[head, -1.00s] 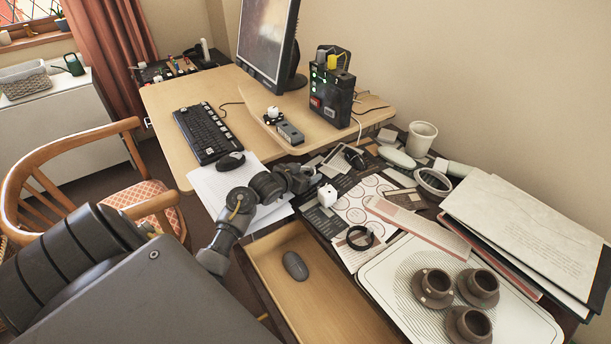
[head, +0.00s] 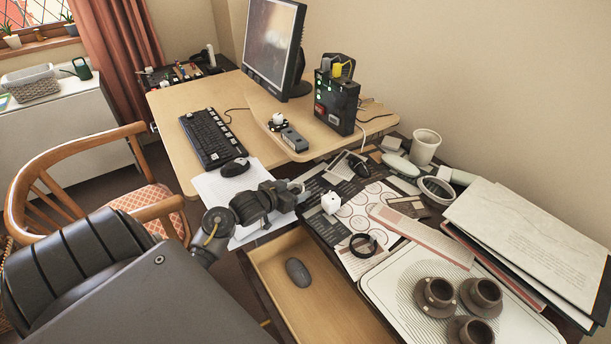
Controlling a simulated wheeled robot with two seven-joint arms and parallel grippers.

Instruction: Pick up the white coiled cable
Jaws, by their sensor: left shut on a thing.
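My left gripper (head: 299,193) comes in from the left over the front edge of the desk, above the papers. My right gripper is not in view.
A black ring (head: 363,245) lies on the papers. The open drawer (head: 325,310) below holds a grey mouse (head: 298,272). Brown cups (head: 437,292) stand on a white tray (head: 395,292) at right.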

